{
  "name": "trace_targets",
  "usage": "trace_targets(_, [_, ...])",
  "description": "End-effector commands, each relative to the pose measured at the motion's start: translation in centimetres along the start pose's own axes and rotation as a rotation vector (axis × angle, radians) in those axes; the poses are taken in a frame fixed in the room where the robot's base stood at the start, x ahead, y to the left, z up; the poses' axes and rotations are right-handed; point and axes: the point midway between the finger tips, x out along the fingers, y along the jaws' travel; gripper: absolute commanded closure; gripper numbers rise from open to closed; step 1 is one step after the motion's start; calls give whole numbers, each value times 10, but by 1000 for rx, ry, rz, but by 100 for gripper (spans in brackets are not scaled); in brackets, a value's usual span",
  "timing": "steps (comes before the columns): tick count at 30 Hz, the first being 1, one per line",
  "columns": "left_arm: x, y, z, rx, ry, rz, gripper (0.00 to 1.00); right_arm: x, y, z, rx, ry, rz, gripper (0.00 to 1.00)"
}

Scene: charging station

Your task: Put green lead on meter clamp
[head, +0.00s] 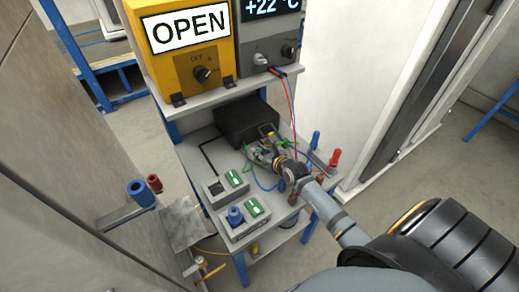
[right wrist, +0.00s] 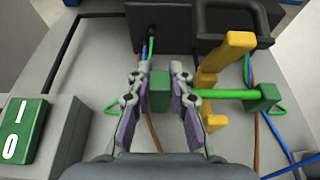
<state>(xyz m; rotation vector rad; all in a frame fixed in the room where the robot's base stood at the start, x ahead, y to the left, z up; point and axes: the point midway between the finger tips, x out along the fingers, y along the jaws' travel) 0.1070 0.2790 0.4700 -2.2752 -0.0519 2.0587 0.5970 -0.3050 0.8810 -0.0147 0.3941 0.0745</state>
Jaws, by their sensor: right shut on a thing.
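My right gripper (right wrist: 159,98) reaches in over the table from the lower right in the head view (head: 262,153). Its fingers are closed around a green block (right wrist: 159,88), which looks like the end of the green lead. A thin green wire (right wrist: 151,47) shows beyond it, toward the black box. Just right of the fingers stands a yellow clamp-like piece (right wrist: 238,48) with several prongs. A green bar (right wrist: 240,94) with a green block at its end (right wrist: 267,97) runs beside it. Which piece is the meter clamp is unclear. My left gripper is not in view.
A black box (head: 246,118) stands behind the gripper. Two switch boxes with green rockers (head: 234,178) (head: 253,207) sit at the table's front left. Red and blue handles (head: 335,158) (head: 316,138) stand at the right. Brown and blue wires (right wrist: 262,140) lie near the gripper.

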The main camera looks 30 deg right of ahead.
Motion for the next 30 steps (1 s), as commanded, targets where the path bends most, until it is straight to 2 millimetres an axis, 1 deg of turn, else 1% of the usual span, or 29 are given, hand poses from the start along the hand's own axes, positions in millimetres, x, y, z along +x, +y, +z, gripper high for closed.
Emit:
trace_targets(1, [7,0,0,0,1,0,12,3,0,-7,0,-1,0,100])
trace_targets(7, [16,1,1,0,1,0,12,8,0,-18,1,-2,0,100])
trace_targets(12, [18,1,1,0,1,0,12,9,0,-22,0,-1,0,100])
trace_targets(20, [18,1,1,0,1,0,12,9,0,-21,0,-1,0,100])
trace_targets(21, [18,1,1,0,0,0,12,9,0,-21,0,-1,0,78])
trace_targets(26, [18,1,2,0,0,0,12,9,0,-21,0,-1,0,57])
trace_targets(27, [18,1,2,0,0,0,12,9,0,-21,0,-1,0,54])
trace_targets(30, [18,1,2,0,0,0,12,9,0,-21,0,-1,0,54])
